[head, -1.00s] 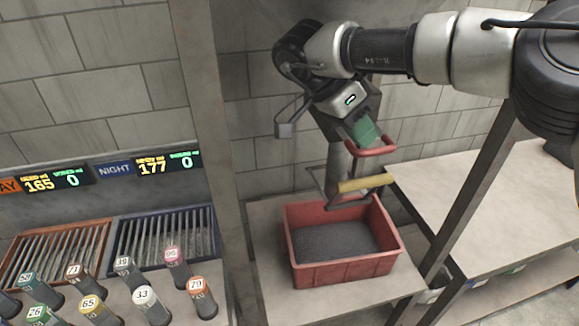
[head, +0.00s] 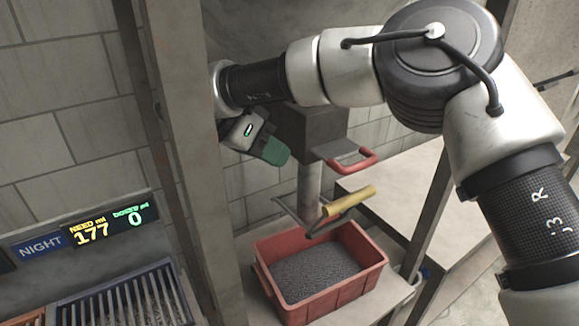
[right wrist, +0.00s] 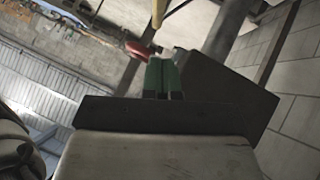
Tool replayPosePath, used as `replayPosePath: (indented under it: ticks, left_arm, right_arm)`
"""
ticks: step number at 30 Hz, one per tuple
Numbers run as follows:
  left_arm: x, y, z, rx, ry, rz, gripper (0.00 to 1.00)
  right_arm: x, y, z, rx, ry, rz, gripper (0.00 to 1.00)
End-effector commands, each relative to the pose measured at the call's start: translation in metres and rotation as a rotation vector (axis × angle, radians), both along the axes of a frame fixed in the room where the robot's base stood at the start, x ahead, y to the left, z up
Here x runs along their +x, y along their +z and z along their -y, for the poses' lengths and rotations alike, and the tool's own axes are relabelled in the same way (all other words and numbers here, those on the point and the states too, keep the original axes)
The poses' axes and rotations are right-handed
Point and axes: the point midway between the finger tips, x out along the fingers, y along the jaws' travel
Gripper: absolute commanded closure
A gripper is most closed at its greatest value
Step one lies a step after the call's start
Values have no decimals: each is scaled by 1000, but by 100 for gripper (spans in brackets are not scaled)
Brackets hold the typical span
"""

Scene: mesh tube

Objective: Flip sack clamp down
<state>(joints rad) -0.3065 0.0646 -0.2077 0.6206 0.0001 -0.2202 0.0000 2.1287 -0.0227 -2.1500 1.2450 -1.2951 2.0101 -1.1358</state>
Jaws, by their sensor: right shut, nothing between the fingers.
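A grey metal spout (head: 308,187) hangs down from a dark box (head: 308,132) above the red tub. A bar frame with a yellow grip (head: 349,200), which looks like the sack clamp, juts out from the spout over the tub. A red handle (head: 353,163) sticks out above it. My right gripper (head: 272,152) has green fingers, pressed together and empty, left of the red handle and above the yellow grip. In the right wrist view the shut green fingers (right wrist: 162,76) overlap the box, with the red handle (right wrist: 136,50) and yellow grip (right wrist: 176,15) beyond.
The red tub (head: 322,297) of dark grains stands on a bench below the spout. A grey post (head: 180,130) rises close left of my right gripper. A NIGHT sign (head: 41,246), number display and slotted rack (head: 125,300) are at left. A pale bench (head: 400,180) lies right.

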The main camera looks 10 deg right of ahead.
Motion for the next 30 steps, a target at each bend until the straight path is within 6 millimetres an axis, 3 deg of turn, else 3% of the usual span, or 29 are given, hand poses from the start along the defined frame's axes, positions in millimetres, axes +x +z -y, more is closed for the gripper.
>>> replayPosePath:
  ticks: [6, 12, 21, 30]
  left_arm:
    - [6, 7, -23, 29, 1, 7, 57]
    - [6, 15, -22, 28, 4, 8, 57]
    - [6, 30, -7, 9, 6, 7, 57]
    - [6, 29, -10, 13, 3, 7, 57]
  right_arm:
    - [-1, -30, 36, 5, -4, -8, 100]
    - [-2, -56, 67, 4, -3, -5, 100]
    - [-14, -88, 68, 0, -1, -1, 100]
    - [-15, -92, 69, 2, -1, 0, 100]
